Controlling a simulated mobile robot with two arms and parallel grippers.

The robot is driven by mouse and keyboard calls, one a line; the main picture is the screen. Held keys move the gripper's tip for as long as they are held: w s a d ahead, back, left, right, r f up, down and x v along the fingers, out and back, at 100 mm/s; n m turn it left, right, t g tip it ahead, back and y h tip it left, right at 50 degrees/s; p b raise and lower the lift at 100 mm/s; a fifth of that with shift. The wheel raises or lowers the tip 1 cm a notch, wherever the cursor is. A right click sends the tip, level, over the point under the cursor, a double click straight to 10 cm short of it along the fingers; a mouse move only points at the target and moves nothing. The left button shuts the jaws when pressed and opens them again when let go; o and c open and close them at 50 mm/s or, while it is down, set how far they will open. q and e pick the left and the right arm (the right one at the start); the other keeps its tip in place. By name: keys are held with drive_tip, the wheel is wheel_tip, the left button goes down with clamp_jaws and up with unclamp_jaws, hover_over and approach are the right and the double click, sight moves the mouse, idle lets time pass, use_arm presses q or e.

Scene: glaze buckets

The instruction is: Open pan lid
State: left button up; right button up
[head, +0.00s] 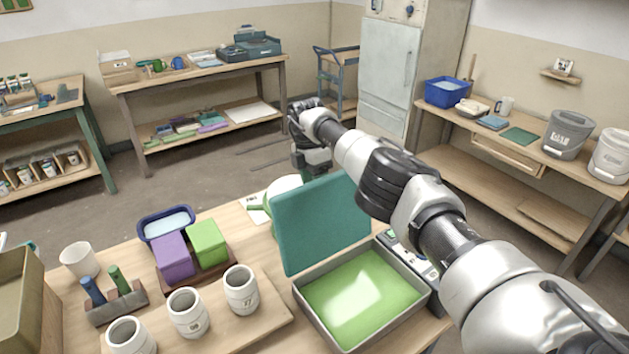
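The pan (428,304) is a grey rectangular tray holding bright green glaze, on the front right of the near table. Its teal lid (322,225) stands raised and tilted along the pan's back left edge, so the glaze is uncovered. My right arm reaches in from the right over the pan. My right gripper (311,168) points down beyond the lid's top edge. Its fingertips are not clear, and I cannot tell whether it touches the lid. My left gripper is not in view.
White cups (241,290) stand on a board left of the pan. Purple (174,256) and green (207,242) blocks sit behind them, near a blue tub (165,222). A control box (409,256) is beside the pan's right back. A round pale green item is partly hidden behind the lid.

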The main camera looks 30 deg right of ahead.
drive_tip(key=shift+w+r, duration=0.1)
drive_tip(key=shift+r, duration=0.1)
drive_tip(key=s+d+r+b, duration=0.2)
drive_tip(key=s+d+r, duration=0.4)
drive_tip(key=s+r, duration=0.4)
drive_tip(key=shift+r, duration=0.35)
drive_tip(key=shift+s+d+f, duration=0.1)
idle(0.7)
